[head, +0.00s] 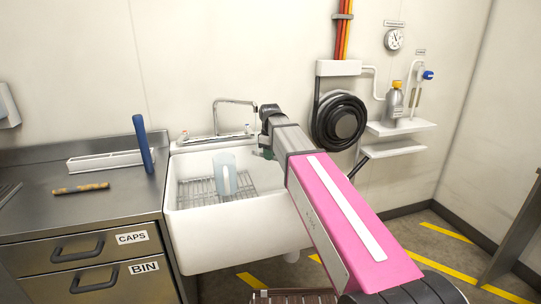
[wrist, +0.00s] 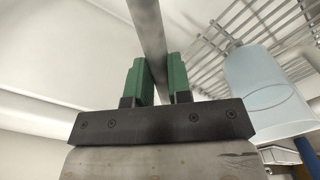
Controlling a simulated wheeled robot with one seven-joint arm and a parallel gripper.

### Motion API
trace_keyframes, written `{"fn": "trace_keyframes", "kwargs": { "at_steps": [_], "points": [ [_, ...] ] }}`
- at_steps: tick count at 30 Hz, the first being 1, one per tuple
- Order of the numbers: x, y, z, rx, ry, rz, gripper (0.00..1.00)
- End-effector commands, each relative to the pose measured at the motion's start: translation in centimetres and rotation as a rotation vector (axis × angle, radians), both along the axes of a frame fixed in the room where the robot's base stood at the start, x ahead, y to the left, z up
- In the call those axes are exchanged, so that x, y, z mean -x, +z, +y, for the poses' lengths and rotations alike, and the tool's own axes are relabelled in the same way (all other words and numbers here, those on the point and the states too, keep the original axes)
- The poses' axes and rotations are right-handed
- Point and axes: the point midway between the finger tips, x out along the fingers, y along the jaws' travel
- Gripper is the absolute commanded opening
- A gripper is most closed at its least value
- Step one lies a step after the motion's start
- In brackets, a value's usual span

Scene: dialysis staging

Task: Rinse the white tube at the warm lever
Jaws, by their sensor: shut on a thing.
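My gripper (wrist: 162,80) has green fingers shut on a long, pale grey-looking rod, which I take to be the white tube (wrist: 149,30). In the wrist view the tube runs from between the fingers to the top edge. In the head view my gripper (head: 266,152) is over the right side of the white sink (head: 215,225), and I cannot make out the tube there. The metal faucet (head: 235,101) stands behind the sink. A small red-marked lever (head: 184,133) is at its left and a blue-marked lever (head: 247,128) at its right.
A pale blue jug (head: 225,172) stands on the wire rack (head: 198,188) in the sink; both show in the wrist view. A blue tube (head: 143,145) stands upright by a white holder (head: 95,161). A brown tube (head: 80,188) lies on the steel counter (head: 60,215).

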Motion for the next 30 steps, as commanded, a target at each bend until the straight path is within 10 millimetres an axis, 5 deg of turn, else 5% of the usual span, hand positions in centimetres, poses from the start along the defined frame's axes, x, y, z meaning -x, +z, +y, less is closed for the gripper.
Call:
{"fn": "trace_keyframes", "kwargs": {
  "at_steps": [30],
  "points": [
    [-0.1, 0.0, -1.1, 0.0, 0.0, 0.0, 0.0]
  ]
}}
